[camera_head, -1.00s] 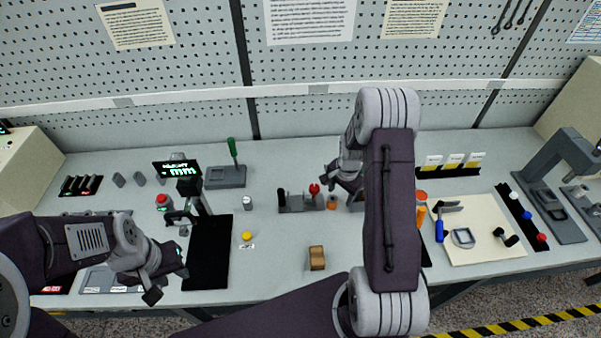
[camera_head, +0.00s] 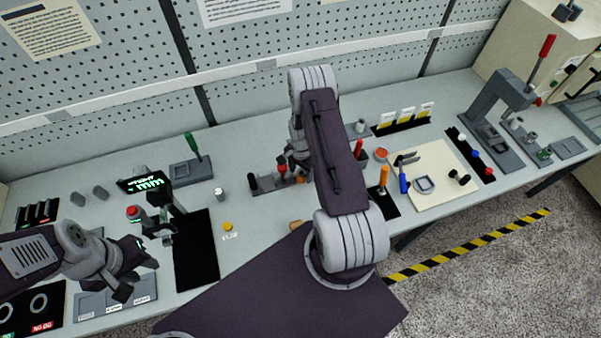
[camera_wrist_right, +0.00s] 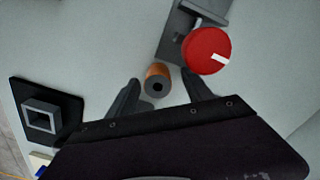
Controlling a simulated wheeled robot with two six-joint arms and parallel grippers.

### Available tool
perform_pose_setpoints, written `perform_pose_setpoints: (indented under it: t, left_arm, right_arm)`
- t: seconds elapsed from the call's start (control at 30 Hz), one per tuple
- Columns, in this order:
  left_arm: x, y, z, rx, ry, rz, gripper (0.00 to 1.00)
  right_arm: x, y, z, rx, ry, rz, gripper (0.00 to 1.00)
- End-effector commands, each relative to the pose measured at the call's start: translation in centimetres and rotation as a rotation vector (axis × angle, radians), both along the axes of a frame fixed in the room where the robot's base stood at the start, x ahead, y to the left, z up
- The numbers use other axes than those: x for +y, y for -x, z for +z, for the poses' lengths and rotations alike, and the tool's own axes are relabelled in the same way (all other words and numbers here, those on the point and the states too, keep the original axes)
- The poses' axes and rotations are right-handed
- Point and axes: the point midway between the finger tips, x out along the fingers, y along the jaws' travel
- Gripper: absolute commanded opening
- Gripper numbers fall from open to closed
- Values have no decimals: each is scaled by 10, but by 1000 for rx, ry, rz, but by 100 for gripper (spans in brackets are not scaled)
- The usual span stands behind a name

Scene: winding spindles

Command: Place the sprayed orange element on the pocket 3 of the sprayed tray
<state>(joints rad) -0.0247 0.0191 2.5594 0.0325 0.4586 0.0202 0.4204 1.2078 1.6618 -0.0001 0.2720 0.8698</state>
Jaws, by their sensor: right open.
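The orange element (camera_wrist_right: 157,80) is a small cylinder with a dark hole in its end. In the right wrist view it lies between the spread fingers of my right gripper (camera_wrist_right: 161,84), with a gap at each side. In the head view the element (camera_head: 300,178) shows beside my right gripper, which my own forearm partly hides. My left gripper (camera_head: 137,277) is open and empty, over a grey tray (camera_head: 90,303) with small labels at the front left. I cannot read those labels or tell whether this is the sprayed tray.
A grey fixture with a red knob (camera_wrist_right: 207,50) stands close beyond the orange element. A black mat (camera_head: 196,262) and a yellow knob (camera_head: 228,227) lie left of centre. A cream board with tools (camera_head: 440,205) lies to the right. A press (camera_head: 490,115) stands at the far right.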

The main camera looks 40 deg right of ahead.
Motion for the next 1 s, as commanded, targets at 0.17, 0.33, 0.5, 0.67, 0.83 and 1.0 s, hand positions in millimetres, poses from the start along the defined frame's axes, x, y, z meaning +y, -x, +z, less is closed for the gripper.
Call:
perform_pose_setpoints:
  t: [0.17,0.33,0.5,0.67,0.83,1.0]
  left_arm:
    - [0,0,3,1,0,0,34]
    - [0,0,2,1,0,0,34]
    - [0,0,2,1,0,0,34]
    - [0,0,2,1,0,0,34]
    - [0,0,1,1,0,0,34]
    - [0,0,-8,1,0,0,34]
  right_arm:
    - [0,0,-10,0,0,0,59]
    - [0,0,-10,0,0,0,51]
    - [0,0,-10,0,0,0,4]
    - [0,0,-10,0,0,0,0]
    - [0,0,-8,-1,1,0,0]
    - [0,-1,7,-4,2,0,0]
